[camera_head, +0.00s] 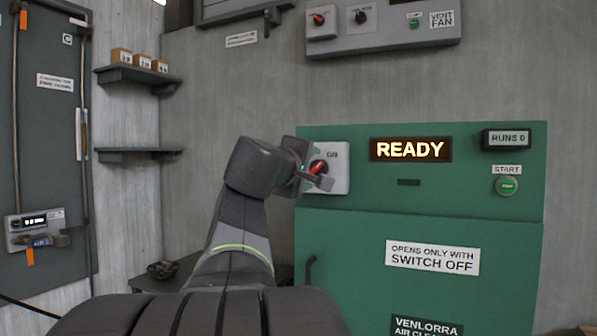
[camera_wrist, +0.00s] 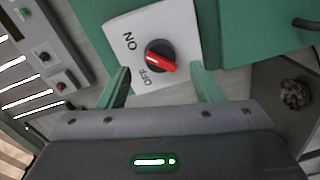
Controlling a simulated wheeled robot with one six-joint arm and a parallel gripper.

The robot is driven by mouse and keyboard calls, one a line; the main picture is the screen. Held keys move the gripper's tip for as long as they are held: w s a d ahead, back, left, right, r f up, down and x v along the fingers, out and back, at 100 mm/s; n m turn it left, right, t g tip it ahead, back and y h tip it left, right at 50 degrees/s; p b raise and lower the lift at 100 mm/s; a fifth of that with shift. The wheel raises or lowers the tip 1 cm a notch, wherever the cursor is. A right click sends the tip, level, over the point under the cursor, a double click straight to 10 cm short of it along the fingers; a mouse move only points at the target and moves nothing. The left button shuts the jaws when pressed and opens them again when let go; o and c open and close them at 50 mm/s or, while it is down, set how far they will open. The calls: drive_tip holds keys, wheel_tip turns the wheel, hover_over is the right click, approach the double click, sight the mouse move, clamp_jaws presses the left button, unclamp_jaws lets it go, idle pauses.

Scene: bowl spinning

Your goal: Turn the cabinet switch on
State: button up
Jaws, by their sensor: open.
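The cabinet switch (camera_head: 318,167) is a rotary knob with a red bar on a white plate, at the upper left of the green cabinet (camera_head: 470,215). In the wrist view the switch knob (camera_wrist: 161,56) is black with a red bar, beside the words ON and OFF. I cannot tell for sure which word the bar marks. My gripper (camera_wrist: 160,75) is open, its two fingers on either side of the knob's near side, and nothing is visibly held. In the head view my gripper (camera_head: 318,180) is in front of the plate and partly hides it.
The cabinet has a lit READY display (camera_head: 410,149), a RUNS 0 counter (camera_head: 507,138) and a green START button (camera_head: 507,186). A door handle (camera_head: 310,270) is below the switch. A grey vent fan panel (camera_head: 385,35) with another red knob hangs above. Shelves (camera_head: 137,76) are at left.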

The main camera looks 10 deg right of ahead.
sight(317, 169)
drive_tip(key=v, duration=0.9)
drive_tip(key=shift+s+a, duration=0.25)
drive_tip(key=shift+s, duration=0.15)
drive_tip(key=shift+w+d, duration=0.1)
drive_tip(key=shift+w, duration=0.05)
drive_tip(key=x, duration=1.3)
drive_tip(key=shift+w+d+p, duration=0.2)
drive_tip(key=shift+w+p, duration=0.05)
drive_tip(key=shift+p, duration=0.1)
